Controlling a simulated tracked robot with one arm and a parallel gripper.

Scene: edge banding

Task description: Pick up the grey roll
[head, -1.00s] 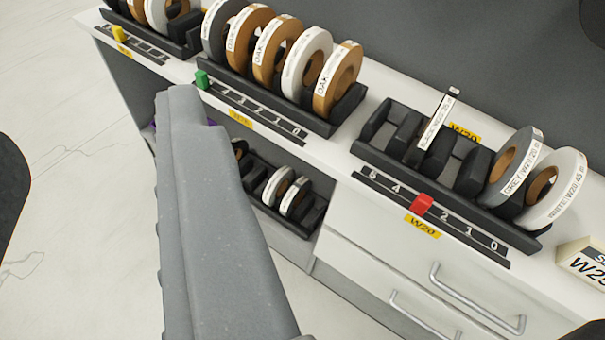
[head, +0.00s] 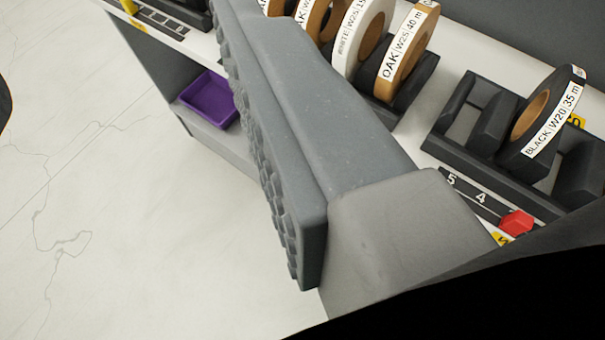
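No grey roll can be made out in the current head view. One large grey finger of my gripper (head: 275,130) crosses the middle, its ridged pad facing left with nothing against it. The other finger is not clearly seen. The gripper looks open and empty. A black roll (head: 518,150) labelled BLACK W20 35 m stands upright in the dark rack (head: 450,143) at the right. The part of this rack further right is cut off by the frame edge.
The left rack (head: 420,80) holds oak rolls (head: 408,55) and a white roll (head: 362,38), partly behind my finger. A red slider (head: 517,222) sits on the scale before the right rack. A purple tray (head: 210,98) lies on a lower shelf. Open floor (head: 100,200) fills the left.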

